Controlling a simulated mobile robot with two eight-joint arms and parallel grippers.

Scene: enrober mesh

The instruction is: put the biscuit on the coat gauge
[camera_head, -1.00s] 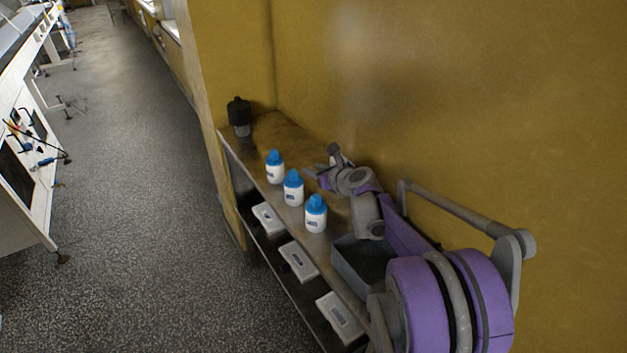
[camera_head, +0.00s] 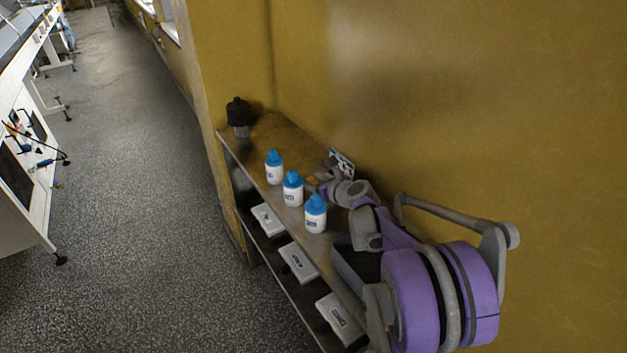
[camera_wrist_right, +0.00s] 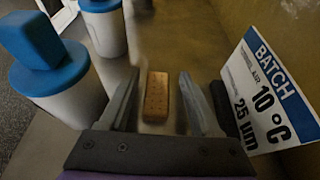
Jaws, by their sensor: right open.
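The biscuit (camera_wrist_right: 157,97) is a small brown rectangular block lying on the shelf top in the right wrist view. My right gripper (camera_wrist_right: 158,80) is open, with one finger on each side of the biscuit and a visible gap to both. In the head view my right gripper (camera_head: 320,182) is low over the shelf, behind the bottles, and the biscuit cannot be made out there. I cannot identify the coat gauge in either view. My left gripper is not in view.
Several white bottles with blue caps (camera_head: 292,188) stand along the shelf's front edge, close to the gripper. A batch sign (camera_wrist_right: 270,95) stands right of the fingers. A dark grey bin (camera_head: 350,268) and a black-topped container (camera_head: 239,115) are on the shelf (camera_head: 262,138). A wall runs behind.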

